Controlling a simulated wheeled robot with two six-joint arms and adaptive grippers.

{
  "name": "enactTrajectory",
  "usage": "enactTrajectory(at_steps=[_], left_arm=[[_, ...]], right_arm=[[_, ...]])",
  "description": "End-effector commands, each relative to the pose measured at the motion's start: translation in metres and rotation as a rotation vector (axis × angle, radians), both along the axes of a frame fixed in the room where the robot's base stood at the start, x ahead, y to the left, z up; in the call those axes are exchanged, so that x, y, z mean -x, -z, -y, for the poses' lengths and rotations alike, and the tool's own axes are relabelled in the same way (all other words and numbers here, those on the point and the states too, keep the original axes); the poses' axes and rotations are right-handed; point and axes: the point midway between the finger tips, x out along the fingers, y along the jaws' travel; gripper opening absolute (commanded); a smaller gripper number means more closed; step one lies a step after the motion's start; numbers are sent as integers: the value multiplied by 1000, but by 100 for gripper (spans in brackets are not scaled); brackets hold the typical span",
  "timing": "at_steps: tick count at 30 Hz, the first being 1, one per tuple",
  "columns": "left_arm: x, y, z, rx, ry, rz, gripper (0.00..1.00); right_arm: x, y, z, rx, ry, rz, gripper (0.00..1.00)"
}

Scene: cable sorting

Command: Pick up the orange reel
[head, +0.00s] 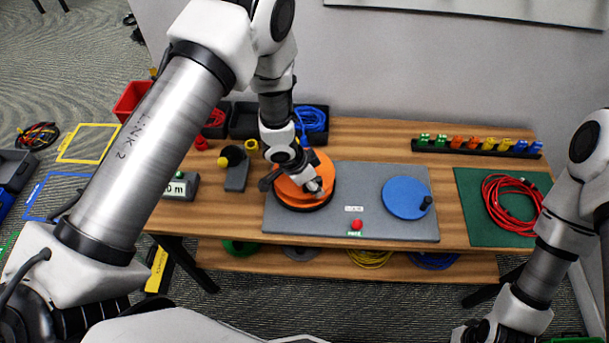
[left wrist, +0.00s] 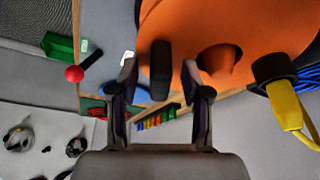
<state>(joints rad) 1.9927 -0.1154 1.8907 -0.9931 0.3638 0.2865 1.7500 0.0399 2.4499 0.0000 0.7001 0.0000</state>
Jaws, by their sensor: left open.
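The orange reel (head: 291,192) lies flat at the left end of a grey mat on the wooden table. In the left wrist view, the orange reel (left wrist: 250,22) fills the upper right, close to the fingers. My left gripper (left wrist: 162,88) is open there. A dark upright block (left wrist: 161,68) on the reel shows between its fingertips, and I cannot tell whether they touch it. My right arm is at the right edge of the head view, its gripper out of frame.
A red cable coil (head: 511,202) lies on a green mat. Coloured blocks (head: 474,143) line the back. A display box (head: 180,187) stands left.

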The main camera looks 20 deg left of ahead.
Motion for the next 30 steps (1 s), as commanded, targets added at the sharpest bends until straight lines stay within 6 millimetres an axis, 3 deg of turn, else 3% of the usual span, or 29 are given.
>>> enactTrajectory(at_steps=[1, 4, 5, 17, 30], left_arm=[[0, 0, 0, 0, 0, 0, 41], [0, 0, 0, 0, 0, 0, 5], [0, 0, 0, 0, -1, 0, 0], [0, -5, 0, 0, 1, 1, 0], [0, -96, 0, 0, 1, 2, 0]], right_arm=[[0, 0, 0, 0, 0, 0, 0], [0, 0, 0, 0, 0, 0, 0], [0, 0, 0, 0, 0, 0, 0], [0, 0, 0, 0, 0, 0, 0], [0, -17, 0, 0, 0, 0, 0]])
